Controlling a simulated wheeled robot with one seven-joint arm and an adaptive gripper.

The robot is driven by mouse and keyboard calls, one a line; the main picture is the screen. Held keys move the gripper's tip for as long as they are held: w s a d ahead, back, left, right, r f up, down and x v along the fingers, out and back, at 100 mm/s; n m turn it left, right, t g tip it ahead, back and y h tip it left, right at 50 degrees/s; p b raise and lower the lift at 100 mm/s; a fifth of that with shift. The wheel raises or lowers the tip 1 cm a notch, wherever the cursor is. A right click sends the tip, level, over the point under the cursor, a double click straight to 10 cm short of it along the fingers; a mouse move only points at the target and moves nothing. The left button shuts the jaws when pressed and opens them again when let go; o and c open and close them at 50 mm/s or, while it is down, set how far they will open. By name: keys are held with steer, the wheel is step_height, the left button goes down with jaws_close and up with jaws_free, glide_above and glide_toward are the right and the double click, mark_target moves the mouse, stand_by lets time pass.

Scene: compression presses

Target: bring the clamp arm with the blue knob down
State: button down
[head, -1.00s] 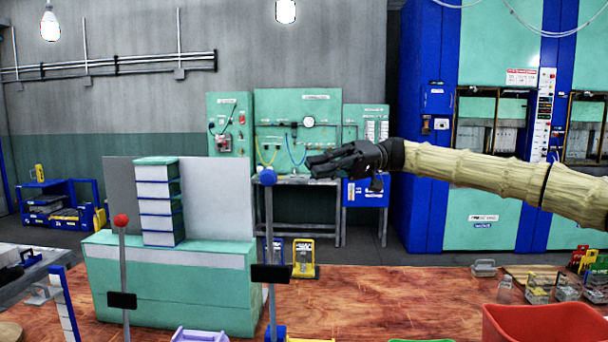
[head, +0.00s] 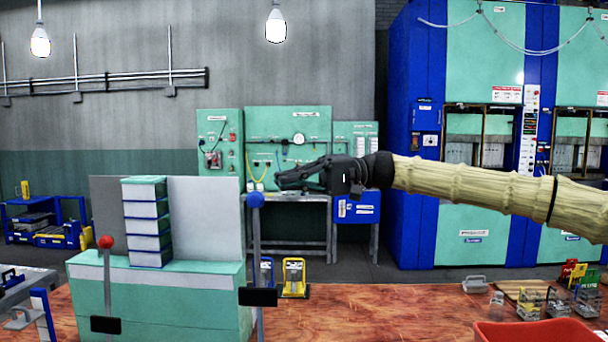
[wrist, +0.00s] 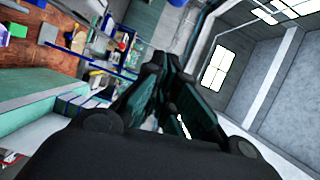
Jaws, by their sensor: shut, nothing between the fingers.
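The clamp arm with the blue knob (head: 255,200) stands upright in the head view, a grey bar with a black block (head: 258,297) low on it. Its lower end is cut off by the frame. A second upright clamp arm with a red knob (head: 106,242) stands to its left. My gripper (head: 280,184) is just right of and slightly above the blue knob in the picture, pointing left, its fingers closed and empty. Whether it touches the knob I cannot tell; a small gap shows. In the wrist view my gripper's dark fingers (wrist: 165,75) fill the middle; the blue knob is not visible there.
A green box (head: 160,295) with a stack of white and green drawers (head: 146,222) stands behind the clamp arms. A red bin (head: 540,331) is at the front right of the wooden table (head: 390,310). Several small clamps stand at the right edge.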

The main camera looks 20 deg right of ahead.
steer(key=s+a+p, duration=0.3)
steer(key=a, duration=0.2)
steer(key=shift+s+a+f, duration=0.3)
steer(key=shift+s+f, duration=0.1)
